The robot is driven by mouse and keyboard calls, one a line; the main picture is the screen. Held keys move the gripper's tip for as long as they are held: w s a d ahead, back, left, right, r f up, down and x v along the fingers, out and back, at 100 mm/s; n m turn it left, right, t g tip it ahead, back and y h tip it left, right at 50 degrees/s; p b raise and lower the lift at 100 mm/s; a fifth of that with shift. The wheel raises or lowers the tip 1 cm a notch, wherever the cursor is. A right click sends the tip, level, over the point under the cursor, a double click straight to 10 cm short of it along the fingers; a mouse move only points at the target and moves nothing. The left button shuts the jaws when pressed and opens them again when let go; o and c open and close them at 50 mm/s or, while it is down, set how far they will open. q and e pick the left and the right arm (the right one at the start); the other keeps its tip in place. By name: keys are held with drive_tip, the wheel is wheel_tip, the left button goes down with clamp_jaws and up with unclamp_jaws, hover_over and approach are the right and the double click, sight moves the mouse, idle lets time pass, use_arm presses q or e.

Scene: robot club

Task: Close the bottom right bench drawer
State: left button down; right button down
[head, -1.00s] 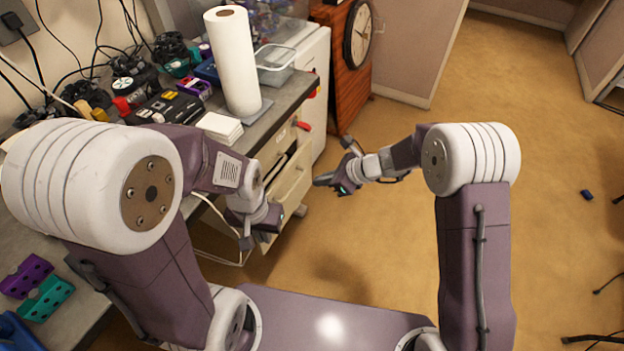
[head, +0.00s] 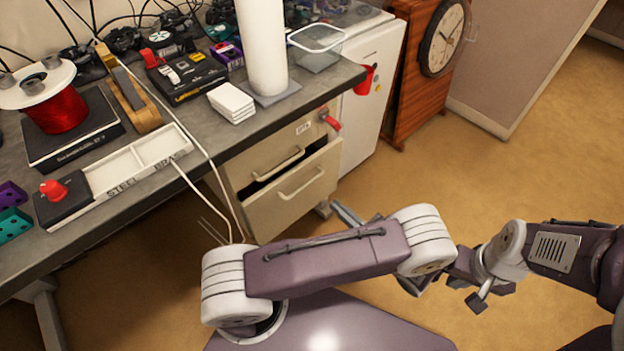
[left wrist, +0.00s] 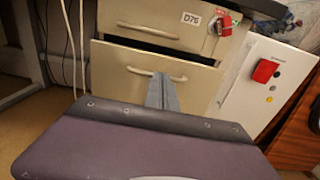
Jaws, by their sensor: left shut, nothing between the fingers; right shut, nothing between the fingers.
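The bottom drawer (head: 293,197) under the right end of the bench stands partly open. Its cream front juts out below the upper drawer, with a dark gap above it. It also shows in the left wrist view (left wrist: 200,92), with a bar handle (left wrist: 177,78). My left gripper (head: 343,212) is shut and empty, low and right of the drawer front in the head view. In the left wrist view its fingertips (left wrist: 161,76) overlap the handle; I cannot tell whether they touch. My right gripper (head: 478,299) is shut and empty over the floor, farther right.
A white cabinet (head: 372,95) and a wooden clock case (head: 408,75) stand right of the drawers. White cables (head: 205,180) hang to their left. Open floor lies to the right.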

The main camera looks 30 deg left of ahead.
use_arm(q)
drive_tip(key=b, duration=0.1)
approach(298, 171)
drive_tip(key=x, duration=0.7)
